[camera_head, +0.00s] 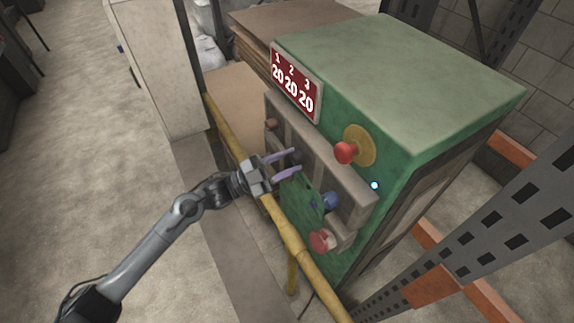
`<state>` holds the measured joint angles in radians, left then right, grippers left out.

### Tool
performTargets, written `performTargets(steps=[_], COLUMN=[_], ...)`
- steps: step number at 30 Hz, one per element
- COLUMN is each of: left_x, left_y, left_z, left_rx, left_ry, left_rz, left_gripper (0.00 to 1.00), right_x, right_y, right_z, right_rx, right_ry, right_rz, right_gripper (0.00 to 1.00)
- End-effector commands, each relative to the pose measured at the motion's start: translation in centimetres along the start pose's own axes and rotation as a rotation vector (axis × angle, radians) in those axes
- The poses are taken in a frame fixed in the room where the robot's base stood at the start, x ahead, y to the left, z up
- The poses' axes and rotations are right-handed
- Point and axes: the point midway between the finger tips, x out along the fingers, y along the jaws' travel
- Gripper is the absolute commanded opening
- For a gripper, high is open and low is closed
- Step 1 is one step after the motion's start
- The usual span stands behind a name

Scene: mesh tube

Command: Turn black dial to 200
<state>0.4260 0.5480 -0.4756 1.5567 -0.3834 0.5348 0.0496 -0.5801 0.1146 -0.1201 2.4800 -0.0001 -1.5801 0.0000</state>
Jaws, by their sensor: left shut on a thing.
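The green machine (420,75) has a red display sign (297,82) reading 20, 20 and 20 under the numbers 1, 2 and 3. The black dial (296,156) is on the recessed panel below the sign, mostly hidden by my fingers. My left gripper (294,162) reaches it from the left over the yellow rail, its two purple fingers around the dial and shut on it. The dial's exact angle cannot be made out. My right gripper is not in view.
A blue knob (331,201) and a red button (321,241) sit lower right on the panel. A red button on a yellow plate (362,146) is on the green face. A yellow rail (305,262) runs in front. Grey shelving (490,232) stands at right.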

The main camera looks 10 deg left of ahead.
Motion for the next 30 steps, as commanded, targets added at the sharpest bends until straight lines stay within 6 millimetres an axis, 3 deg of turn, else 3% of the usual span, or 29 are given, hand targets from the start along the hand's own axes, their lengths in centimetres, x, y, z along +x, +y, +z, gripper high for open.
performTargets(steps=[21,22,26,30], left_x=[-0.02,-0.02,-0.01,0.00], left_y=[-0.04,-0.04,-0.04,-0.05], left_z=[0.08,0.08,0.06,0.03], left_rx=[0.071,0.071,0.071,0.071], left_ry=[-0.003,-0.003,-0.002,-0.001], left_rz=[0.030,0.030,0.030,0.030], left_gripper=[0.06,0.41,0.61,0.62], right_x=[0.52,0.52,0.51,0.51], right_y=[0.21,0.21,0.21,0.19], right_z=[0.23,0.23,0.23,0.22], right_rx=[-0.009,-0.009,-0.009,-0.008], right_ry=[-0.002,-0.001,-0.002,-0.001], right_rz=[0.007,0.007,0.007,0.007], right_gripper=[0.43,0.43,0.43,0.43])
